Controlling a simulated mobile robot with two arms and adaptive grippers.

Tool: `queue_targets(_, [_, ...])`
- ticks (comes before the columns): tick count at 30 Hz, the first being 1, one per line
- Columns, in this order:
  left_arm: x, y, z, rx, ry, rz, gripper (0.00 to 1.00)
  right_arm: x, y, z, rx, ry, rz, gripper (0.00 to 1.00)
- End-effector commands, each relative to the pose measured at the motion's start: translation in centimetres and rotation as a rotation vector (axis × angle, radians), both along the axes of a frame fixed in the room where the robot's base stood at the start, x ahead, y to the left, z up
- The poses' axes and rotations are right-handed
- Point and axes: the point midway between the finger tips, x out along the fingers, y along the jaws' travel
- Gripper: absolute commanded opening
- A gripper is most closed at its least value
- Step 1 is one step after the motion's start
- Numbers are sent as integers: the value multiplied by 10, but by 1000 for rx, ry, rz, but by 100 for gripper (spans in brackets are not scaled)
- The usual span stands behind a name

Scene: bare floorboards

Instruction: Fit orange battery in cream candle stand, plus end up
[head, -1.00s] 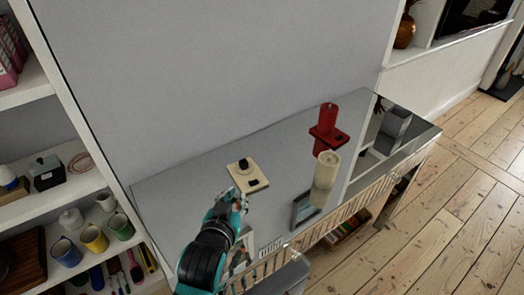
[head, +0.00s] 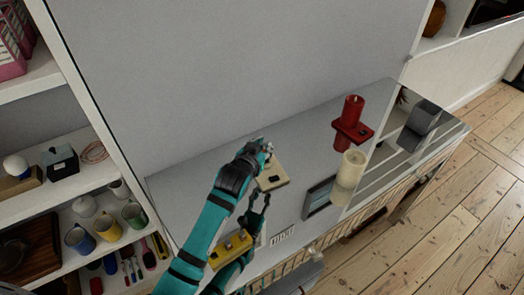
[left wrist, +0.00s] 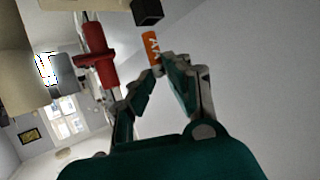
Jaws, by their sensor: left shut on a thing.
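The cream candle stand (head: 275,179) lies on the glossy tabletop (head: 210,165) as a flat plate with a dark block on it; my left gripper (head: 266,150) covers its far side. My left gripper is shut on the orange battery (left wrist: 152,48), seen between its fingertips in the left wrist view (left wrist: 157,68). The battery is hidden in the head view. I cannot tell which end is plus, or whether the battery touches the stand.
A red candle stand (head: 362,134) holds a red candle (head: 353,106). A cream candle (head: 352,164) and a dark-framed panel (head: 319,195) are nearer. A yellow block (head: 231,248) shows beside my arm. Grey wall stands behind; shelves (head: 62,206) stand left.

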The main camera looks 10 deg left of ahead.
Motion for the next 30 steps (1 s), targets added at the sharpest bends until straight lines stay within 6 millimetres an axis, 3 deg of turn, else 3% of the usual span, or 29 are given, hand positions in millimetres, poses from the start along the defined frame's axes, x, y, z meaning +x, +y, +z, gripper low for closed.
queue_targets(5, [10,5,-4,-1,1,0,0,5,4,2,5,-8,-2,39])
queue_targets(12, [9,4,-34,-1,2,0,0,5,12,6,14,-8,-4,39])
queue_targets(30, [9,4,-48,0,4,0,0,3,6,1,7,-6,1,39])
